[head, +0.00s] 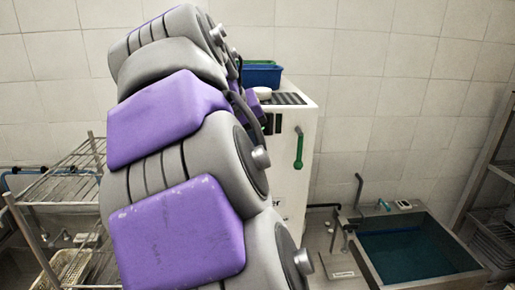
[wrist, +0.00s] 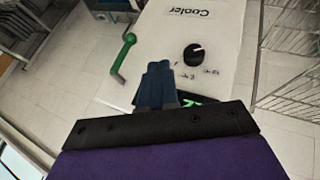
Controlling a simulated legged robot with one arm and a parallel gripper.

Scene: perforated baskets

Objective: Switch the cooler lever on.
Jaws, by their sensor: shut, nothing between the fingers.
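The cooler is a white box; in the head view its side (head: 293,185) shows behind my arm, and in the wrist view its front panel (wrist: 160,35) carries the label "Cooler" and a black knob (wrist: 194,54). A green lever (head: 299,149) sticks out on the cooler's side and hangs downward in the head view. It also shows in the wrist view (wrist: 124,52), left of the knob. My gripper (wrist: 158,68) has its dark blue fingers together, empty, in front of the panel, to the lower right of the lever and apart from it. My arm hides the gripper in the head view.
Blue and green baskets (head: 262,76) stand on top of the cooler. A wire shelf rack (head: 60,185) is at left. A sink basin with dark water (head: 405,255) is at right, near another rack (head: 495,170). Tiled floor (wrist: 60,90) is open beside the cooler.

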